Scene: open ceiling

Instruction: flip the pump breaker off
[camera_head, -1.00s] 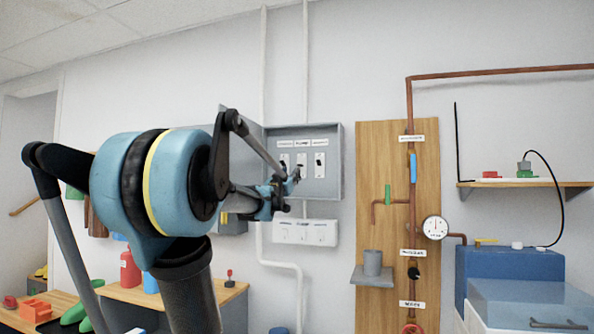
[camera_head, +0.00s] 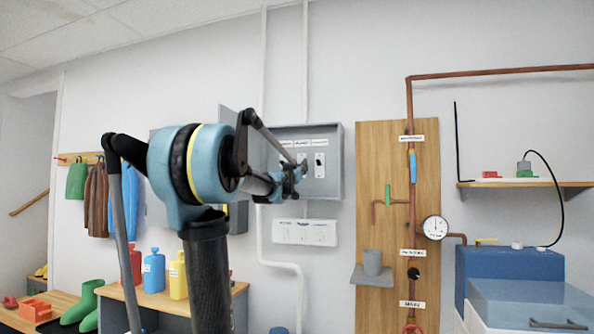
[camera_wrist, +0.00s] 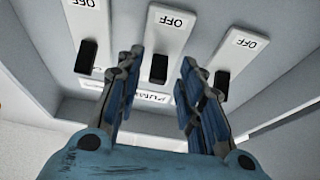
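The grey breaker box (camera_head: 335,180) hangs open on the wall, with three white switch plates inside. The wrist view is upside down and shows the pump label (camera_wrist: 152,98) beside the middle plate, with an OFF mark at the plate's far end. The black pump lever (camera_wrist: 158,68) stands between my fingertips. My gripper (camera_wrist: 162,62) is open, one finger on each side of that lever; I cannot tell whether either touches it. In the head view my gripper (camera_head: 294,178) is at the box's lower left and hides part of the switches.
Black levers on the left plate (camera_wrist: 87,55) and right plate (camera_wrist: 221,83) stand close outside my fingers. The box's side walls and rim (camera_head: 341,160) border the space. A white socket strip (camera_head: 305,232) is below, and a wooden pipe board (camera_head: 372,150) stands to the right.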

